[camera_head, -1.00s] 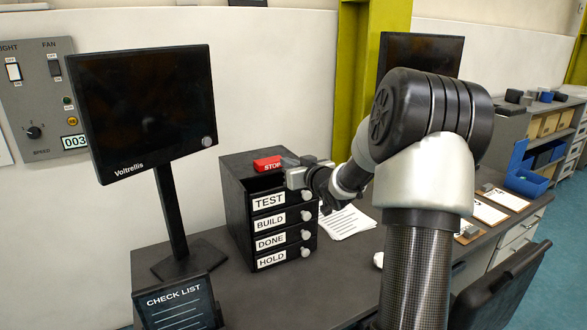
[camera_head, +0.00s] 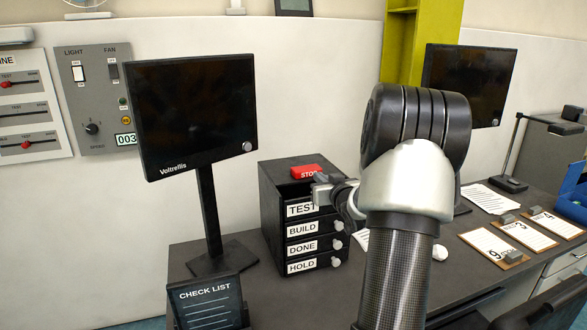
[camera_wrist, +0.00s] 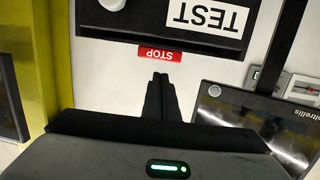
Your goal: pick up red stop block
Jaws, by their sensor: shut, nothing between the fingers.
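The red stop block (camera_head: 306,172) lies on top of the black drawer cabinet (camera_head: 277,207), near its front edge. In the wrist view the block (camera_wrist: 161,55) shows upside down, with its STOP lettering facing the camera. My gripper (camera_head: 319,188) is at the cabinet's upper front, close to the block's right end in the head view. In the wrist view my gripper (camera_wrist: 160,79) has its fingers together and empty, with the tips just short of the block in the picture. I cannot tell the depth gap between them.
The cabinet has drawers with knobs, marked TEST (camera_head: 301,209), BUILD, DONE and HOLD. A monitor (camera_head: 194,112) stands to its left, with a CHECK LIST sign (camera_head: 207,303) in front. Clipboards (camera_head: 525,235) lie at the right. Desk room is clear before the cabinet.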

